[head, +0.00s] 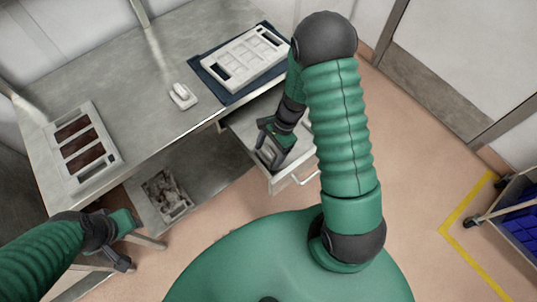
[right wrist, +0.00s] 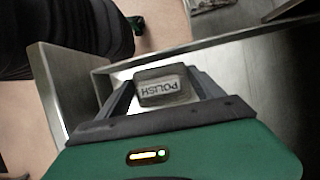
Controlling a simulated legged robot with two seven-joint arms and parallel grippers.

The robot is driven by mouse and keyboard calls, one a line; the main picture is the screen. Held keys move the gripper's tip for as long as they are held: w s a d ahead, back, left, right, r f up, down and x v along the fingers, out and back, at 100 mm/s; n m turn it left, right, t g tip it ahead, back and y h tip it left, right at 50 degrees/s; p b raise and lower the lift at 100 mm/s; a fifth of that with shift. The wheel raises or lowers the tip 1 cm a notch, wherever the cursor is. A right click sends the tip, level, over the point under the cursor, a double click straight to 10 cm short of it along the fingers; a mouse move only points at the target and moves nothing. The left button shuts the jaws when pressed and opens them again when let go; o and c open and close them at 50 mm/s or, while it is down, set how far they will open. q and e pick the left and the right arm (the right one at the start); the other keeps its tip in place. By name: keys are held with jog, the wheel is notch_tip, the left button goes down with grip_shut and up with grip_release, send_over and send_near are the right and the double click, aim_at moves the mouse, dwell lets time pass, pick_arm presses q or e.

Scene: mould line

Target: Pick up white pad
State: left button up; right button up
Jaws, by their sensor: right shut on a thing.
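A pad (right wrist: 163,86) with a pale face marked "POLISH" and a dark upper edge sits between the two fingers of my right gripper in the right wrist view. I take it to be the white pad. My right gripper (head: 270,153) is shut on it, reaching down into the open drawer (head: 283,184) under the bench in the head view. There the pad is too small and covered to make out clearly. I cannot tell whether it touches the drawer floor. My left gripper (head: 122,258) hangs at lower left, away from the drawer; its jaws are unclear.
On the metal bench (head: 150,58) are a white mould (head: 243,60) on a dark blue mat (head: 207,72), a small white handled tool (head: 182,95) and a tray (head: 97,127) with brown-filled cavities. A lower shelf holds a bin (head: 166,195). A cart with blue contents (head: 520,222) stands far right.

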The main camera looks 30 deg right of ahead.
aim_at(269, 151)
jog(key=shift+d, duration=0.1)
jog(key=c, duration=0.3)
jog(key=shift+r, duration=0.1)
notch_tip(269, 151, up, 10)
jog(key=shift+f+p, duration=0.1)
jog(key=shift+p, duration=0.6)
